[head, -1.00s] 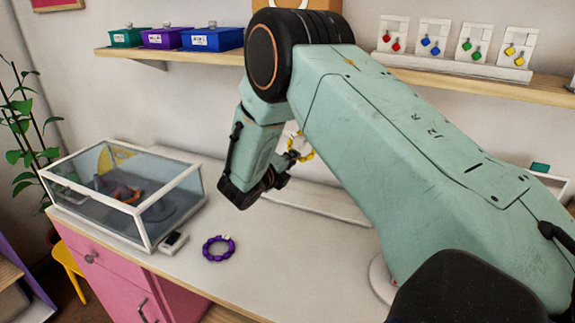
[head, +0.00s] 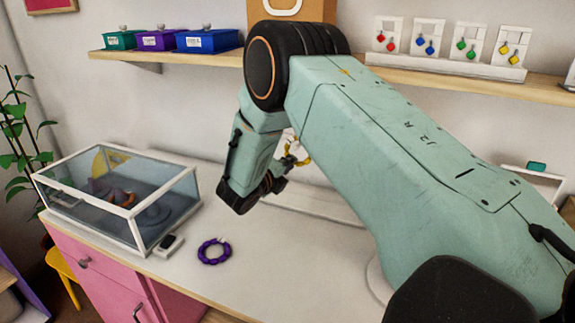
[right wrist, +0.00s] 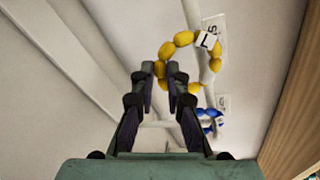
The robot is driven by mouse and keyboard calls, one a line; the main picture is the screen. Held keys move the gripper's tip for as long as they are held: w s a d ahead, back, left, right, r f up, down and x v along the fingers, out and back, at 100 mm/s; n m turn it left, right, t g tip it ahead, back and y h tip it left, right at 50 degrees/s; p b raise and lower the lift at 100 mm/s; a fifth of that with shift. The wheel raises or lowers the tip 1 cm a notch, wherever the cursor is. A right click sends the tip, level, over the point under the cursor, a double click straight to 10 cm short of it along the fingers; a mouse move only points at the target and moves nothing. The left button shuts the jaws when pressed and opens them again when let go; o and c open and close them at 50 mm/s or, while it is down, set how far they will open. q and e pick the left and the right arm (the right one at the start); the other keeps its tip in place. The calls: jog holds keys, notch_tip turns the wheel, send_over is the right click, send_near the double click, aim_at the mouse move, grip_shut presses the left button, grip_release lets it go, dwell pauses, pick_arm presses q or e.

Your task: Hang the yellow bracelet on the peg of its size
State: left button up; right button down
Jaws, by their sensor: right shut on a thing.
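The yellow bracelet (right wrist: 215,65) is a ring of yellow beads with a white tag (right wrist: 207,40) in the right wrist view. My right gripper (right wrist: 159,76) is shut on the beads at its near left side, and the ring stands out beyond the fingertips. In the head view the right gripper (head: 274,187) is partly hidden by its own arm, and some yellow beads (head: 304,160) show beside it. A pale bar (right wrist: 192,12) shows behind the ring; I cannot tell whether the ring is around any peg. My left gripper is not in view.
A blue bracelet (right wrist: 213,123) is beside a label (right wrist: 223,102) below the yellow one. A purple bracelet (head: 214,251) lies on the white counter (head: 265,285), right of a glass case (head: 130,213). A shelf (head: 470,85) with earring cards runs above.

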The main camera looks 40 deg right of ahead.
jog(key=c, duration=1.3)
grip_release()
jog(key=shift+a, duration=0.1)
jog(key=shift+v, duration=5.9)
jog(key=shift+a, duration=0.1)
